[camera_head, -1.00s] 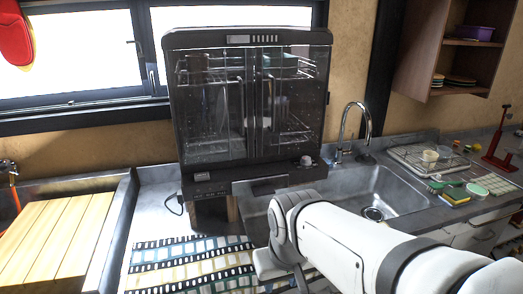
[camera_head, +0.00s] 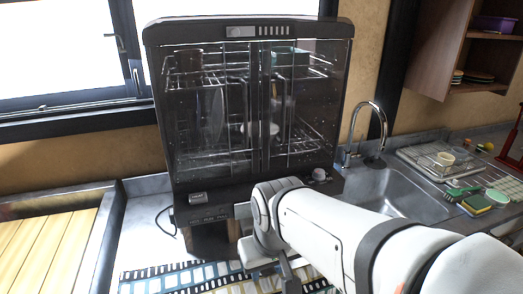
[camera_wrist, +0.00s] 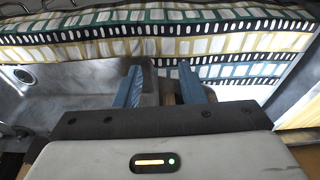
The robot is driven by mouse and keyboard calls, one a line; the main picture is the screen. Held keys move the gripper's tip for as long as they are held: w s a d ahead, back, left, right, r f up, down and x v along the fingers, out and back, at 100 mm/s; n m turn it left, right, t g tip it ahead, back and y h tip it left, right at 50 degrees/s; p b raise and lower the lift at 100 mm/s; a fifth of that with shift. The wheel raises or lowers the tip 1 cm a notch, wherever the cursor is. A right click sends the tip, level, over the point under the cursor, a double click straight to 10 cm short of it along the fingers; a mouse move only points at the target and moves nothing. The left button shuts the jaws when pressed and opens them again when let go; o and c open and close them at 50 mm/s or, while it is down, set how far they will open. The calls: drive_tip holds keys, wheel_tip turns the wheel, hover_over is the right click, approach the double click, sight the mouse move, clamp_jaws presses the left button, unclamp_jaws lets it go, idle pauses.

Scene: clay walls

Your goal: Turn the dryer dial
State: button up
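The dryer (camera_head: 240,112) is a dark cabinet with clear double doors and wire racks holding dishes, standing on the counter by the sink. Its dial (camera_head: 319,174), a small pale round knob, is on the right of the front base below the doors. My white arm reaches in from the lower right, with its wrist in front of the dryer base, left of and below the dial. My gripper (camera_wrist: 160,86) shows two blue fingers spread apart with nothing held between them. The dial cannot be made out in the wrist view.
A patterned mat (camera_head: 190,278) lies on the counter before the dryer and also shows in the wrist view (camera_wrist: 225,46). The sink (camera_head: 400,192) and tap (camera_head: 372,125) are at right. A slatted wooden board (camera_head: 40,240) is at left.

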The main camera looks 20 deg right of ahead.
drive_tip(key=shift+o, duration=0.4)
drive_tip(key=shift+w+d+r, duration=0.1)
drive_tip(key=shift+w+d, duration=0.1)
drive_tip(key=shift+w, duration=0.15)
drive_tip(key=n+t+y+b, duration=0.5)
drive_tip(key=n+b, duration=0.1)
drive_tip(key=n, duration=0.1)
approach(320, 171)
drive_tip(key=f, duration=0.1)
drive_tip(key=x, duration=0.8)
drive_tip(key=shift+w+a+r, duration=0.15)
drive_tip(key=shift+w+r, duration=0.1)
drive_tip(key=shift+c, duration=0.2)
drive_tip(key=c, duration=0.6)
